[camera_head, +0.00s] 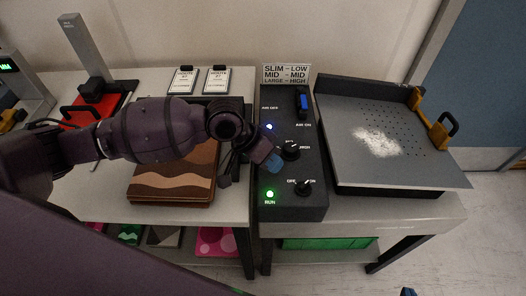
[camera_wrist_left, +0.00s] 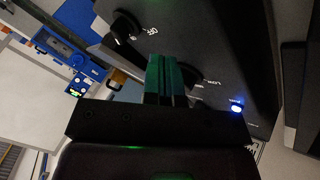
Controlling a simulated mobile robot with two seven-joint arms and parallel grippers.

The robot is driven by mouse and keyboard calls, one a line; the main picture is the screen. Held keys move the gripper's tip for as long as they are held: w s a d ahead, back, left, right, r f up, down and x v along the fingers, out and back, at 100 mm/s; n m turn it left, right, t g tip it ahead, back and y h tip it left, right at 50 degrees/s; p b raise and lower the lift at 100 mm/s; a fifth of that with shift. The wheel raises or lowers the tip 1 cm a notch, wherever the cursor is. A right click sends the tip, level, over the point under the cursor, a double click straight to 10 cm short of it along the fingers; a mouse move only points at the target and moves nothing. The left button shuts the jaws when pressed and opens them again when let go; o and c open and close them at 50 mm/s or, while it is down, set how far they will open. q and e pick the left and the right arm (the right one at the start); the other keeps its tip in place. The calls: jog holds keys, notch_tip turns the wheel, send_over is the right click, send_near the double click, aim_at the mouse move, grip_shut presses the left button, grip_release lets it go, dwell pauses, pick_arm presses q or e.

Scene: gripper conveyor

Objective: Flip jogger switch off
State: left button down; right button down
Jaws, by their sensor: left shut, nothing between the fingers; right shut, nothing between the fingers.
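The black control panel (camera_head: 270,105) carries an OFF/ON knob (camera_head: 303,188) near its front end, beside a lit green RUN light (camera_head: 269,194). I cannot tell which way this knob points. A second knob (camera_head: 290,151) sits behind it, and a blue AIR switch (camera_head: 303,101) is at the far end. My left gripper (camera_head: 272,163) is shut and empty over the panel, close to the second knob. In the left wrist view, the fingers (camera_wrist_left: 165,80) partly cover that knob (camera_wrist_left: 189,78), while the OFF/ON knob (camera_wrist_left: 126,25) is apart from them. Only a blue tip of my right gripper (camera_head: 408,292) shows.
The grey perforated jogger tray (camera_head: 350,110) with a white patch stands right of the panel. A brown patterned stack (camera_head: 165,188) lies left of it under my left arm. A sign (camera_head: 287,74) stands behind the panel. A blue light (camera_head: 269,127) is lit on it.

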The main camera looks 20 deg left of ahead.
aim_at(290, 187)
pick_arm(q)
jog(key=x, duration=0.3)
jog(key=shift+s+d, duration=0.1)
jog(key=shift+s+d+r, duration=0.1)
jog(key=shift+s+d, duration=0.15)
jog(key=shift+d, duration=0.25)
jog(key=shift+s+d+r, duration=0.1)
jog(key=shift+s+d, duration=0.15)
jog(key=shift+d, duration=0.25)
jog(key=shift+s+d, duration=0.35)
jog(key=shift+d, duration=0.2)
pick_arm(e)
jog(key=shift+w+r, duration=0.1)
pick_arm(q)
jog(key=shift+r+p, duration=0.1)
jog(key=shift+p, duration=0.25)
jog(key=shift+s+n, duration=0.1)
jog(key=shift+n, duration=0.2)
pick_arm(e)
jog(key=shift+w+a+r, duration=0.25)
jog(key=shift+a+r, duration=0.05)
jog(key=shift+r, duration=0.1)
